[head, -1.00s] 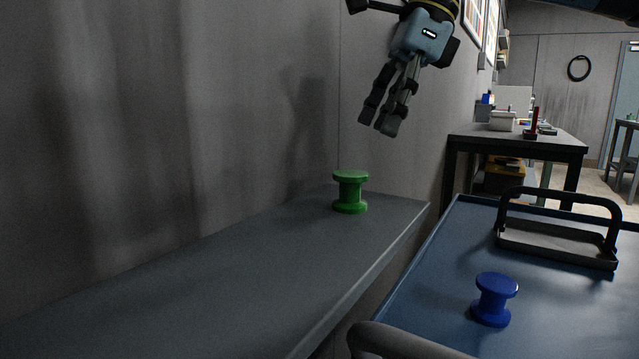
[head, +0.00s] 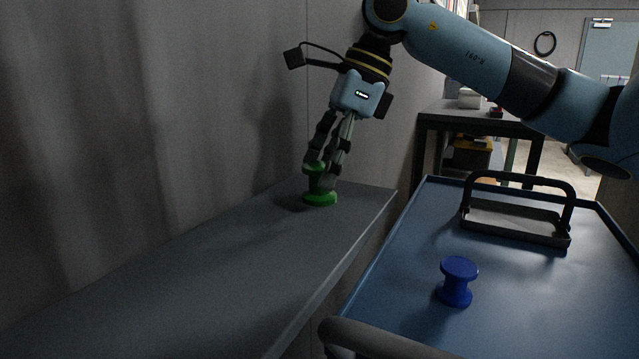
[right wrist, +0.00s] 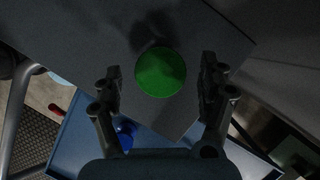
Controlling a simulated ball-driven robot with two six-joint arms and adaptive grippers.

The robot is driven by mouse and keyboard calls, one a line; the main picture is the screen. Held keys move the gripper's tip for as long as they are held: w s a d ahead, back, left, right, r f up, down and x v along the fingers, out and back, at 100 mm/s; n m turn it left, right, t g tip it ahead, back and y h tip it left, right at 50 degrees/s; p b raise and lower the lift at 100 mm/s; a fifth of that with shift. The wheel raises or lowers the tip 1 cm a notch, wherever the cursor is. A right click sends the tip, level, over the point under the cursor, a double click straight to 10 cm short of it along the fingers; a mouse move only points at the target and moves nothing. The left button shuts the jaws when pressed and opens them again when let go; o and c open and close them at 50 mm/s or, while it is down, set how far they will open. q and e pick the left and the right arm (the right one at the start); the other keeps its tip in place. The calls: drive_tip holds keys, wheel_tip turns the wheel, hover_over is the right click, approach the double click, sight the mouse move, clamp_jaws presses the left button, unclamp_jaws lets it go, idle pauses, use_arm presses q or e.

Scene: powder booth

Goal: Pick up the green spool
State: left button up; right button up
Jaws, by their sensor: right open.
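The green spool (head: 320,198) stands upright on the grey shelf (head: 230,260) near its far end, by the wall. My right gripper (head: 320,178) is down at the spool from above, its fingers partly covering the spool's upper part in the head view. In the right wrist view the round top of the green spool (right wrist: 161,72) lies between the two open fingers (right wrist: 160,85), with a gap showing on each side. My left gripper is not in view.
A blue spool (head: 456,282) stands on the blue cart top (head: 400,250) to the right. A grey tray with a dark handle (head: 515,222) sits farther back on it. A dark table (head: 480,122) stands behind. The near part of the shelf is clear.

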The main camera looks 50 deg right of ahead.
drive_tip(key=x, duration=0.2)
drive_tip(key=shift+w+f, duration=0.1)
drive_tip(key=shift+f, duration=0.2)
drive_tip(key=c, duration=1.4)
drive_tip(key=shift+r, duration=0.1)
